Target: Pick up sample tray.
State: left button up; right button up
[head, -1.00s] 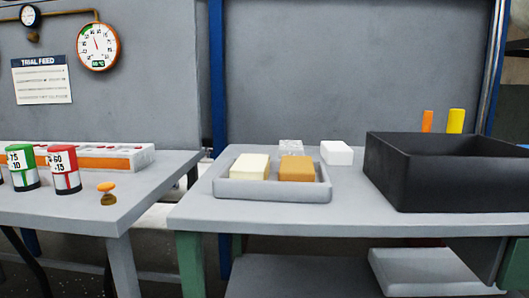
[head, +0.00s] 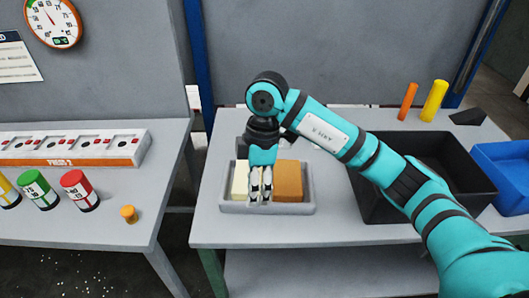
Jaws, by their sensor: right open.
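The sample tray (head: 228,208) is a shallow grey tray on the right-hand table. It holds a cream foam block (head: 240,181) at its left and an orange-brown foam block (head: 289,181) at its right. My right gripper (head: 260,200) points down over the middle of the tray, in front of the seam between the blocks. It is open and holds nothing that I can see. Whether its fingertips touch the tray or the blocks cannot be told. The gripper and arm hide part of the cream block and most of the white blocks behind the tray. My left gripper is not in view.
A black bin (head: 375,208) stands right of the tray, partly under my arm, with a blue bin (head: 503,172) beyond. Orange (head: 408,101) and yellow (head: 434,100) cylinders stand behind. The left table (head: 110,218) carries cans and a panel. A gap separates the tables.

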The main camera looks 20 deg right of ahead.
jog(key=w+d+r+m+t+h+p, duration=0.1)
jog(key=w+d+r+m+h+p, duration=0.15)
jog(key=w+d+r, duration=0.2)
jog(key=shift+m+y, duration=0.35)
jog(key=f, duration=1.1)
jog(key=shift+s+a+f, duration=0.2)
jog(key=shift+s, duration=0.1)
jog(key=shift+f, duration=0.55)
notch_tip(320, 180, down, 4)
jog(key=shift+s+a+r+p, duration=0.1)
jog(key=shift+a+r+p, duration=0.1)
jog(key=shift+p, duration=0.8)
jog(key=shift+d+f, duration=0.1)
jog(key=shift+f, duration=0.3)
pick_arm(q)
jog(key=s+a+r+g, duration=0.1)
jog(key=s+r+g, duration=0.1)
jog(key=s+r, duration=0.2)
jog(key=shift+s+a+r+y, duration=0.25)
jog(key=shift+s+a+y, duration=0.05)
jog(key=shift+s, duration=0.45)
pick_arm(e)
grip_shut()
